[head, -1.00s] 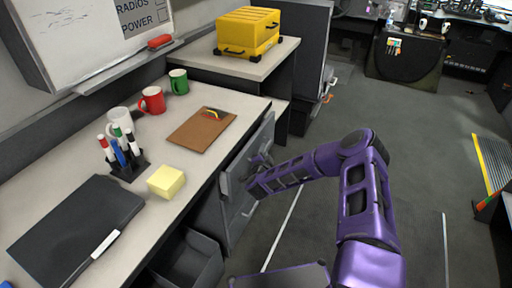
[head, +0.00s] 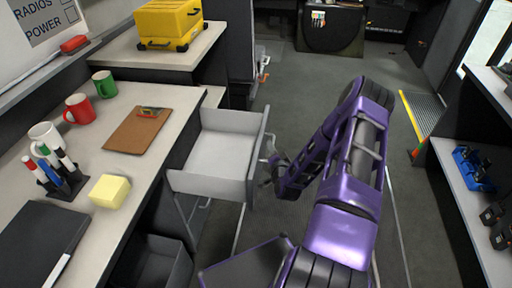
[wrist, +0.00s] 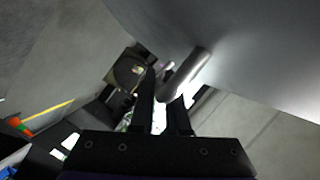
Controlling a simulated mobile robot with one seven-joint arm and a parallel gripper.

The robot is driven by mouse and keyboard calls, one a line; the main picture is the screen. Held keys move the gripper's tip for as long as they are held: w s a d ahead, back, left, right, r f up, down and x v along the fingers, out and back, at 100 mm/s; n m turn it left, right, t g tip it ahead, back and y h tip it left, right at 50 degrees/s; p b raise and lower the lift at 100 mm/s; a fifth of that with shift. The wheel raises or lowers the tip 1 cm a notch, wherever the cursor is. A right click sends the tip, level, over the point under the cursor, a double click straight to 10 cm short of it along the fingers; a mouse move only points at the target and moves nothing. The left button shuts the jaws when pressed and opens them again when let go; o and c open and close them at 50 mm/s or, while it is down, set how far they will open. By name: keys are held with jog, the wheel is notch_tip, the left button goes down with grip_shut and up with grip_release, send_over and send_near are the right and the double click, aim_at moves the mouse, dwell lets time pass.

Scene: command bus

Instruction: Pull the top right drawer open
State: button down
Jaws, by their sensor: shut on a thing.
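The top right drawer (head: 215,155) is pulled well out from under the desk and looks empty, with its light grey inside showing. My gripper (head: 268,172) is at the outer face of the drawer front, on its handle. In the wrist view, the metal bar handle (wrist: 186,74) runs to between the two dark fingers of my gripper (wrist: 167,112), which are shut on it. The grey drawer front (wrist: 250,45) fills the upper right of that view. The exact contact is partly hidden by the fingers.
A dark open box or drawer (head: 160,265) is below the desk at the lower left. The desk top holds a clipboard (head: 138,130), mugs, markers and a yellow pad (head: 110,190). A shelf (head: 455,185) stands at the right.

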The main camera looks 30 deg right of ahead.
jog(key=shift+s+d+f, duration=0.1)
jog(key=shift+s+d, duration=0.8)
jog(key=shift+d, duration=0.2)
jog(key=c, duration=0.9)
grip_release()
jog(key=p+v, duration=0.1)
jog(key=v, duration=1.6)
jog(key=shift+r, duration=0.25)
jog(key=shift+d, duration=0.1)
